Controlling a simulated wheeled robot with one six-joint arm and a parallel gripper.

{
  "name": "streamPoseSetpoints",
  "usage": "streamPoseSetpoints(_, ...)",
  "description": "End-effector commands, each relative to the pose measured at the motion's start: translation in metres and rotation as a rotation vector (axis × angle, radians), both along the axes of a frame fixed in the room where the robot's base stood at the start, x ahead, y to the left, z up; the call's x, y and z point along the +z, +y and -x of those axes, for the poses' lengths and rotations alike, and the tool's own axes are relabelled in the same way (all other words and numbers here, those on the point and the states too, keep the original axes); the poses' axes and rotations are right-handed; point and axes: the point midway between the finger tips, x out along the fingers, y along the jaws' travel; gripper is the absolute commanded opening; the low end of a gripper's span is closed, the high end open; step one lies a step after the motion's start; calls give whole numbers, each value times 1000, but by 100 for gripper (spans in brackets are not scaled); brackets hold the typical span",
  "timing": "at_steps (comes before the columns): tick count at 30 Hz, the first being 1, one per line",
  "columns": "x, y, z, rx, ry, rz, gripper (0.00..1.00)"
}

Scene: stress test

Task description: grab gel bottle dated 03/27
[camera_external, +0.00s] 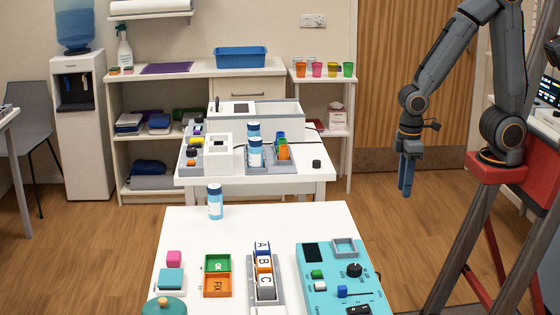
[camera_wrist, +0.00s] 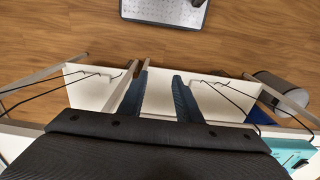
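Several blue-and-white bottles show in the external view. One bottle (camera_external: 215,203) stands upright at the far left of the near white table. A second bottle (camera_external: 256,157) stands on the grey tray of the middle table, with a third bottle (camera_external: 254,130) just behind it. Their labels are too small to read, so I cannot tell which is dated 03/27. My gripper (camera_external: 405,190) hangs pointing down at the right, over the floor and well away from all the bottles. In the wrist view my gripper (camera_wrist: 159,84) has its two fingers apart with nothing between them.
The near table (camera_external: 185,228) holds a teal control panel (camera_external: 325,280), a letter-block rack (camera_external: 264,272), and green and orange trays (camera_external: 217,286). The middle table (camera_external: 310,178) carries a white box and small blocks. Bare floor lies between the tables and my arm.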

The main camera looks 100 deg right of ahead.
Motion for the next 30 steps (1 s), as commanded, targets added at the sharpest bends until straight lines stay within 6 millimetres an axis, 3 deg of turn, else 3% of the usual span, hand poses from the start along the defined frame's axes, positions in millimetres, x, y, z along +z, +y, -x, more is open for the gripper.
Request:
streamPoseSetpoints(1,0,0,0,0,0,0,31)
streamPoseSetpoints(6,0,0,0,0,0,0,56)
streamPoseSetpoints(14,0,0,-2,0,-1,0,56)
streamPoseSetpoints(17,1,0,-20,4,-12,-2,56)
streamPoseSetpoints(20,3,-1,-66,12,-38,-7,56)
streamPoseSetpoints(30,12,-12,-291,72,-182,-24,56)
